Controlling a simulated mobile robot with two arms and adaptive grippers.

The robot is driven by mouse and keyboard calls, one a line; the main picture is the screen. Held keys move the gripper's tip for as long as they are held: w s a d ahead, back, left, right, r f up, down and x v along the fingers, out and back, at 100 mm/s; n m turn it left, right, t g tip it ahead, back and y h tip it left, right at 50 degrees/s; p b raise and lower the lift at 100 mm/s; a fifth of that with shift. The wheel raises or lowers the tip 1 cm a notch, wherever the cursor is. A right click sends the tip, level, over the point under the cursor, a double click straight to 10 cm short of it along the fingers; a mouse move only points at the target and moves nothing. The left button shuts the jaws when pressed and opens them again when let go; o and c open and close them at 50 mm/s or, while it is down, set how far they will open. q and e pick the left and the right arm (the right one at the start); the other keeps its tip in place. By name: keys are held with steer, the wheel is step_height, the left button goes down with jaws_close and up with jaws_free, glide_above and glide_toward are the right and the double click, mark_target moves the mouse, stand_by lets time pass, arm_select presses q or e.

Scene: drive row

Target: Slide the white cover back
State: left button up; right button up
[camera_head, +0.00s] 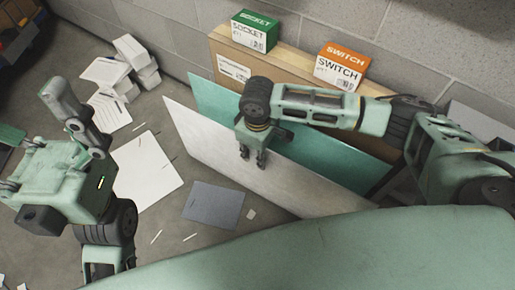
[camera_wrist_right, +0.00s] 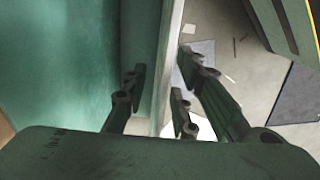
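The white cover (camera_head: 225,155) is a large thin panel standing on edge, tilted, in front of a teal panel (camera_head: 215,103) in the head view. My right gripper (camera_head: 253,160) is at the white cover's upper edge, pointing down. In the right wrist view the fingers (camera_wrist_right: 160,98) are apart, with the cover's pale edge (camera_wrist_right: 172,55) running between them; I see no firm contact. The teal panel also shows in that view (camera_wrist_right: 60,60). My left gripper (camera_head: 35,115) is at the left, away from the panels, its fingers spread and empty.
A cardboard panel or box (camera_head: 290,68) stands against the grey block wall behind the panels. A green SOCKET box (camera_head: 254,32) and an orange SWITCH box (camera_head: 340,68) rest on it. White pieces (camera_head: 110,75), a white sheet (camera_head: 145,170) and a grey sheet (camera_head: 213,203) lie on the floor.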

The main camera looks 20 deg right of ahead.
steer(key=shift+f, duration=0.55)
jaws_close()
stand_by(0.5)
